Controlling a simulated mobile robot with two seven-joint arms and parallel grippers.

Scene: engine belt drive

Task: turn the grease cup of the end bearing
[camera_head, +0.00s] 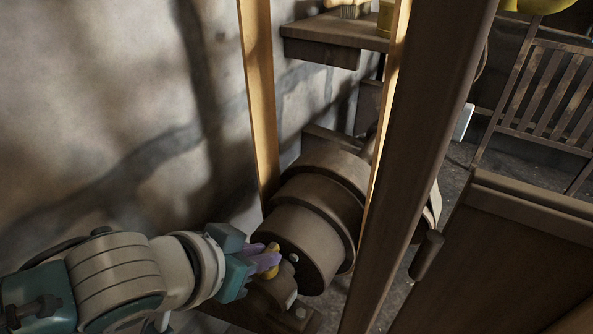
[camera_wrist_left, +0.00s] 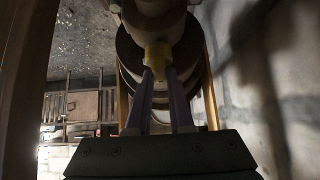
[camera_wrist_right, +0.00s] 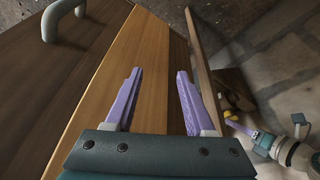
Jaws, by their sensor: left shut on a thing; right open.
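The yellow grease cup (camera_head: 271,262) sits on the end bearing (camera_head: 272,291), beside the stepped pulley (camera_head: 312,222). My left gripper (camera_head: 268,261) is shut on the grease cup, its purple fingers on either side of it. In the left wrist view the grease cup (camera_wrist_left: 157,56) shows between the two fingertips, with the bearing above it in the picture. The fingers hide part of the cup. My right gripper (camera_wrist_right: 158,85) is open and empty in the right wrist view, over a wooden surface (camera_wrist_right: 152,100).
Pale belts (camera_head: 258,100) run up from the pulleys. A dark post (camera_head: 415,150) stands close to their right. A wooden cabinet (camera_head: 500,250) is at the right, and a stone wall (camera_head: 110,110) at the left. A shelf (camera_head: 335,29) hangs behind.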

